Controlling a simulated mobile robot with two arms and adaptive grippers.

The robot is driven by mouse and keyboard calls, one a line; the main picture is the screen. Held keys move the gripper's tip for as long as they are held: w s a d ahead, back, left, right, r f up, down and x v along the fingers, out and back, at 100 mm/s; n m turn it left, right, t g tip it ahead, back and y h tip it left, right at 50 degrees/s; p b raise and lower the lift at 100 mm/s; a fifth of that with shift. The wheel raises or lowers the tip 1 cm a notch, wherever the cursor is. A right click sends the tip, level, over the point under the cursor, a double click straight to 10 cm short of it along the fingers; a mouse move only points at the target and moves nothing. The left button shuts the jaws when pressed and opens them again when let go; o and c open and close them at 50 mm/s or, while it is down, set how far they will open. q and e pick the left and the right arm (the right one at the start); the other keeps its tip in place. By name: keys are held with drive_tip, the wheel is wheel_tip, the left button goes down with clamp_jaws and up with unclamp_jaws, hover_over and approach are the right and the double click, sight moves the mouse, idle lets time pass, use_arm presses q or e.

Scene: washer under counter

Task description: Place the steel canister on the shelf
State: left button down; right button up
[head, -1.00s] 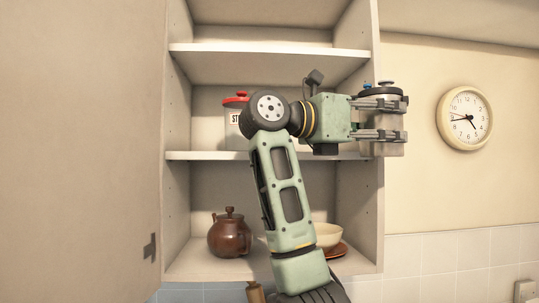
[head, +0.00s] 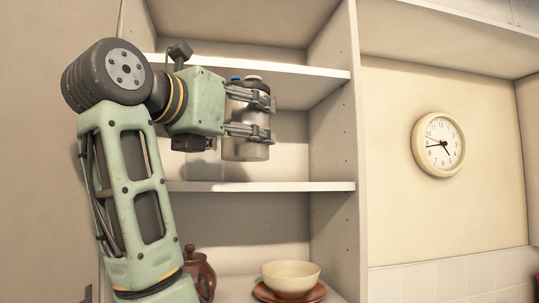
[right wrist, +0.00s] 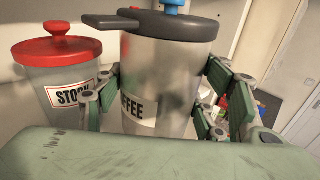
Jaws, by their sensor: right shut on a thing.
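The steel canister (head: 240,150) has a dark lid with a blue knob, and a label reading part of "COFFEE" shows on it in the right wrist view (right wrist: 165,80). My right gripper (head: 266,115) is shut around its side and holds it upright. In the head view the canister is in front of the cupboard's middle compartment, and its base shows above the line of the middle shelf (head: 290,187). I cannot tell how far inside it is. My left gripper is out of view.
A red-lidded "STOCK" canister (right wrist: 65,80) stands left of the steel canister. The upper shelf board (head: 310,72) is close above. Below are a brown teapot (head: 200,275) and a cream bowl (head: 291,278). The middle shelf's right part is clear. A clock (head: 438,145) hangs right.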

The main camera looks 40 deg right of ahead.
drive_tip(key=p+x, duration=0.5)
drive_tip(key=x, duration=0.9)
drive_tip(key=shift+s, duration=0.1)
wheel_tip(320, 180, down, 2)
drive_tip(key=shift+f+p, duration=0.25)
drive_tip(key=shift+p, duration=0.45)
drive_tip(key=shift+f, duration=0.5)
